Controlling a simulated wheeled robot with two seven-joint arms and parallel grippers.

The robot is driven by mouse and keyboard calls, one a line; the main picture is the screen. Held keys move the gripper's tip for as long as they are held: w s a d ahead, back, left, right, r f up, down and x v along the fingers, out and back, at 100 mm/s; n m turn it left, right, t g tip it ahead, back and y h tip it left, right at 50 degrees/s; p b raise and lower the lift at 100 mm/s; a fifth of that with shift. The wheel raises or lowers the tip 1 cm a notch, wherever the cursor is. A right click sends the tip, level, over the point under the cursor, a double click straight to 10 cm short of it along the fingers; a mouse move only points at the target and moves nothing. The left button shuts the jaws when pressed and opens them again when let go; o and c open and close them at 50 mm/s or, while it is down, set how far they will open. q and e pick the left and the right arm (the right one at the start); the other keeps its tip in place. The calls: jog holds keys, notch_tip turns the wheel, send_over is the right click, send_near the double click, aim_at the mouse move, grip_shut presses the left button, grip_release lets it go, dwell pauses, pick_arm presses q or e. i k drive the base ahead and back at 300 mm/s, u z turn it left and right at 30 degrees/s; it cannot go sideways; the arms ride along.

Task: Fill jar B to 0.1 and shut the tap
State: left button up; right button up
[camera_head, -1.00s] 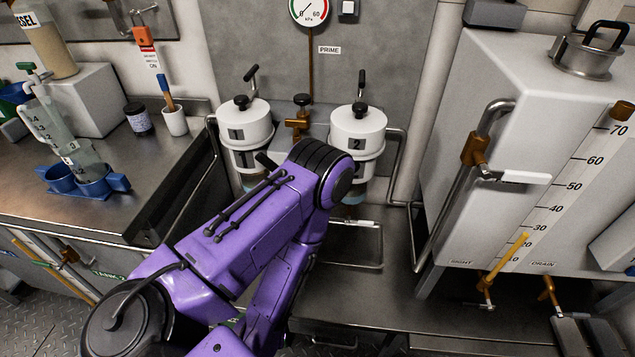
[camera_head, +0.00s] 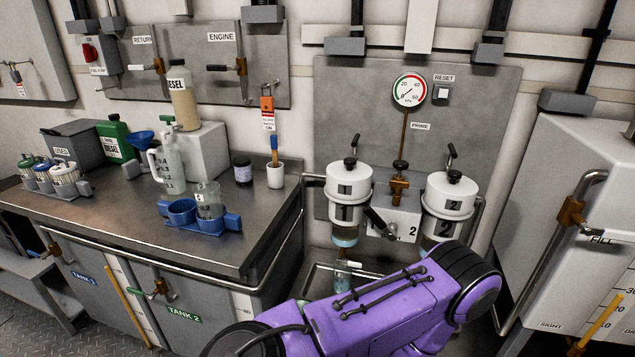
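A clear graduated jar (camera_head: 209,202) stands in the right cup of a blue two-cup holder (camera_head: 232,222) on the steel bench; the left cup looks empty. I cannot read a letter B on the jar. Filter 1 (camera_head: 347,192) and filter 2 (camera_head: 448,200) hang on the panel, with a brass valve (camera_head: 399,184) between them. Below filter 1 is a small drain tap with a pale lever (camera_head: 348,264). A small pale greenish vessel (camera_head: 342,282) shows under it, partly hidden by my purple arm. Neither gripper shows; the arm's far end bends down out of view.
A rack of small lidded jars (camera_head: 50,180) is far left. The white tank (camera_head: 580,150) stands right. The bench front is clear.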

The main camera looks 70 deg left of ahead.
aim_at(339, 261)
jog(key=k, duration=0.35)
jog(key=u, duration=1.2)
jog(key=i, duration=0.5)
jog(key=u, duration=0.05)
